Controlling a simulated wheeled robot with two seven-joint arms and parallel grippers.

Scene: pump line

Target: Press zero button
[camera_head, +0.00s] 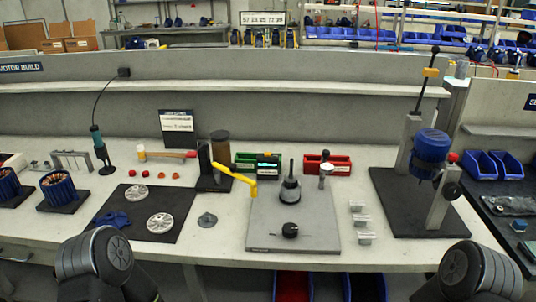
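I cannot make out a button marked zero at this size. A grey plate (319,220) lies on the middle of the workbench. On it stand a black stepped fixture (289,190) with a thin upright post and, nearer me, a small black round knob (290,230). A small dark unit with a green and white face (268,166) stands behind the plate. My arms show only as dark rounded links at the lower left and lower right edges. Neither gripper is in view.
A yellow-handled press (236,175) stands left of the plate. Small metal blocks (361,221) and a tall stand with a blue motor (431,146) are at right. A dark mat (122,238) with metal discs is at left. Red (340,166) and green bins stand behind.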

